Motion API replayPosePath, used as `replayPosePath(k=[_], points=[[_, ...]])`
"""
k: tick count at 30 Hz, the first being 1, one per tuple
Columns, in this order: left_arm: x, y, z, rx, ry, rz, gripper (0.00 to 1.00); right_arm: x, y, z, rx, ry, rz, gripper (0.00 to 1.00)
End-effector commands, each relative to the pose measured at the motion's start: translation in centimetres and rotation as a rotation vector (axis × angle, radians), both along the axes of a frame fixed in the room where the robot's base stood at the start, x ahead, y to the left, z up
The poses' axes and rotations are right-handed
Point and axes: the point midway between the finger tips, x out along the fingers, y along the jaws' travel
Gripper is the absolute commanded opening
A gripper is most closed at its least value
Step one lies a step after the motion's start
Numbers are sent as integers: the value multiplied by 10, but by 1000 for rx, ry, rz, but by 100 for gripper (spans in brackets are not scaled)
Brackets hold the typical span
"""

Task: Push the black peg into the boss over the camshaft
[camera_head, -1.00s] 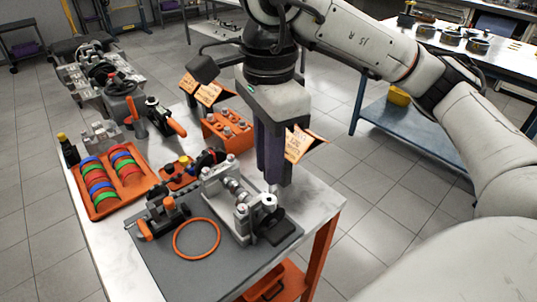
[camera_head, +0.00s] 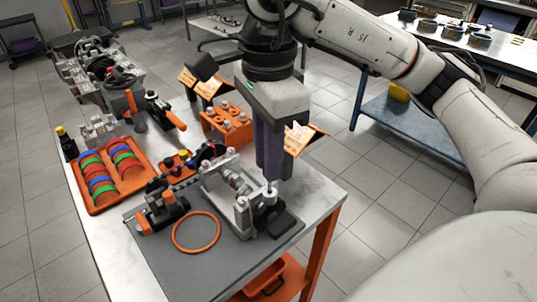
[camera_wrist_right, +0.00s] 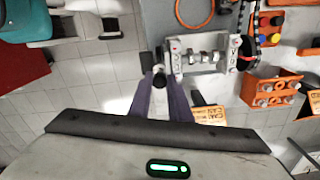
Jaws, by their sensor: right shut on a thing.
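The grey camshaft housing (camera_head: 241,212) stands on the dark mat, with the shiny camshaft (camera_head: 232,180) lying across it. The peg is mostly hidden by the fingers. In the right wrist view the fingertips (camera_wrist_right: 160,82) meet at the housing's near end (camera_wrist_right: 178,55). Whether the peg touches the boss I cannot tell. My left gripper is out of view.
An orange ring (camera_head: 196,232) lies on the grey mat (camera_head: 165,262). A black and orange clamp tool (camera_head: 160,212) is left of the housing. An orange tray of coloured rings (camera_head: 103,207) and an orange holder (camera_head: 228,142) stand farther back. The table edge is close on the right.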

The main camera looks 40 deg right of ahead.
Motion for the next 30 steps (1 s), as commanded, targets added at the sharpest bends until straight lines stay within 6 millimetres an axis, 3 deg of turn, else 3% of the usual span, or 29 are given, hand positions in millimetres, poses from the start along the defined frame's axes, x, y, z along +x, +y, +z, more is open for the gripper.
replayPosePath(k=[30], points=[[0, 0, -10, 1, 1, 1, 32, 0, 0, -11, 0, 0, 0, 0]])
